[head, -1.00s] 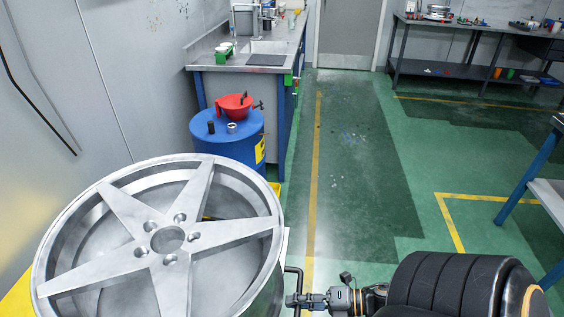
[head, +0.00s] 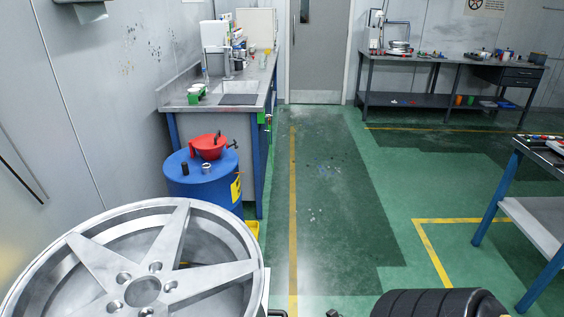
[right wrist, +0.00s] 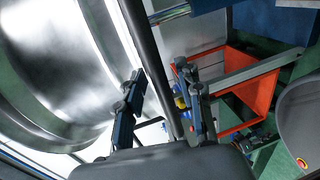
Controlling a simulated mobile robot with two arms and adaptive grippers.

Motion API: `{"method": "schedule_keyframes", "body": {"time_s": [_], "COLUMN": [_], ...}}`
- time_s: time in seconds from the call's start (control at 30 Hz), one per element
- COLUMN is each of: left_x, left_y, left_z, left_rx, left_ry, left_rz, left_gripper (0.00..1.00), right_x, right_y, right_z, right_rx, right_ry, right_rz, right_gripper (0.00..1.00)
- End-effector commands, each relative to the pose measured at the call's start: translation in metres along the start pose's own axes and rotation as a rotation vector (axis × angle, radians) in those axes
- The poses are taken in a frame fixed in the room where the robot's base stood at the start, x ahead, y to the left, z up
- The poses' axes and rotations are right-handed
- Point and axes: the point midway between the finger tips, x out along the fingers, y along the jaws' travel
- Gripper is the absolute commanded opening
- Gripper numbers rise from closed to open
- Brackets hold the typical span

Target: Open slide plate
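A silver five-spoke wheel (head: 143,290) fills the lower left of the head view. Its curved rim also fills the left of the right wrist view (right wrist: 55,75). I cannot clearly pick out a slide plate in either view. In the right wrist view, my right gripper (right wrist: 163,92) is open, its two fingers apart. A long dark bar (right wrist: 148,50) runs down between the fingers beside the rim. I cannot tell whether either finger touches it. In the head view, the right gripper is almost wholly below the bottom edge. My left gripper is in neither view.
A blue drum (head: 203,182) with a red funnel (head: 209,147) stands behind the wheel, before a sink bench (head: 225,97). An orange open-topped bin (right wrist: 258,93) is right of the gripper. A blue-legged table (head: 532,215) stands at right.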

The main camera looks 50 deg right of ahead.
Motion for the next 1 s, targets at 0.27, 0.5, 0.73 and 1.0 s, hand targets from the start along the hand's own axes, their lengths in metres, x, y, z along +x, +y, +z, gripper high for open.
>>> {"method": "schedule_keyframes", "body": {"time_s": [0.27, 0.5, 0.73, 1.0], "left_x": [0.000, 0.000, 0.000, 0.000], "left_y": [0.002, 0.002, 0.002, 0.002], "left_z": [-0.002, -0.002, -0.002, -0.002], "left_rx": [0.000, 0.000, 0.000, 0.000], "left_ry": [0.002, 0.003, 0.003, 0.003], "left_rz": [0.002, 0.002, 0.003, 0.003], "left_gripper": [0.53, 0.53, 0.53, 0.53], "right_x": [-0.041, -0.070, -0.077, -0.077], "right_y": [-0.002, -0.001, 0.000, 0.000], "right_z": [0.000, 0.001, 0.001, 0.001], "right_rx": [0.001, 0.001, -0.001, -0.001], "right_ry": [-0.001, -0.001, -0.001, -0.001], "right_rz": [-0.005, -0.002, 0.000, 0.000], "right_gripper": [0.36, 0.36, 0.36, 0.36]}}
